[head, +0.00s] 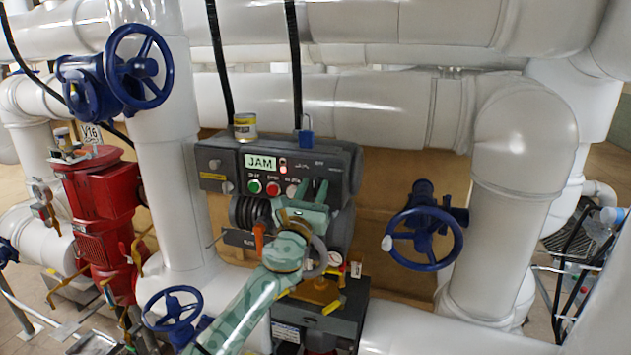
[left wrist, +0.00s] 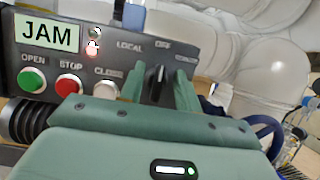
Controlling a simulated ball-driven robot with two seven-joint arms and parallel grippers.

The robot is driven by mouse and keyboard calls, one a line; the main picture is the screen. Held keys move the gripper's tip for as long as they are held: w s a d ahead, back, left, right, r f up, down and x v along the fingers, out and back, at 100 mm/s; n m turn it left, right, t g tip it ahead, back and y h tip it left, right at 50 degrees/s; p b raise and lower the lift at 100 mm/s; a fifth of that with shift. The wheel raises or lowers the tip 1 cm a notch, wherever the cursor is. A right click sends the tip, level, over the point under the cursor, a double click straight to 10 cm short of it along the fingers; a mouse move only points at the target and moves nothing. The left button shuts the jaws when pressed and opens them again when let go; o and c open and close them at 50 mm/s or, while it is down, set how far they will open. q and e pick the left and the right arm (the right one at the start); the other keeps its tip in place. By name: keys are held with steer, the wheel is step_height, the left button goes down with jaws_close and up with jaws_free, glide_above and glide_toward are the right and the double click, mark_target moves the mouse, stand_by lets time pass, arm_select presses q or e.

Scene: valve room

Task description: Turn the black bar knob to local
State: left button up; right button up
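The black bar knob (left wrist: 160,80) is on the grey control panel (head: 215,172). In the left wrist view it stands roughly upright, with its pale mark toward OFF; LOCAL is printed to its upper left and a partly cut label, likely REMOTE, to its right. My left gripper (head: 313,190) is at the panel, its green fingers open on either side of the knob. Gaps show between the fingers and the knob. In the head view the gripper hides the knob. My right gripper is not in view.
A JAM display (head: 261,162) and green, red (left wrist: 69,86) and white buttons sit left of the knob. A can (head: 245,127) and blue padlock (head: 306,138) are on top of the panel. A blue handwheel (head: 424,238) stands to the right, with white pipes around.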

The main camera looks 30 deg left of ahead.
arm_select(q)
steer(key=shift+x, duration=1.05)
steer(key=shift+c, duration=0.5)
steer(key=shift+s, duration=0.1)
jaws_close()
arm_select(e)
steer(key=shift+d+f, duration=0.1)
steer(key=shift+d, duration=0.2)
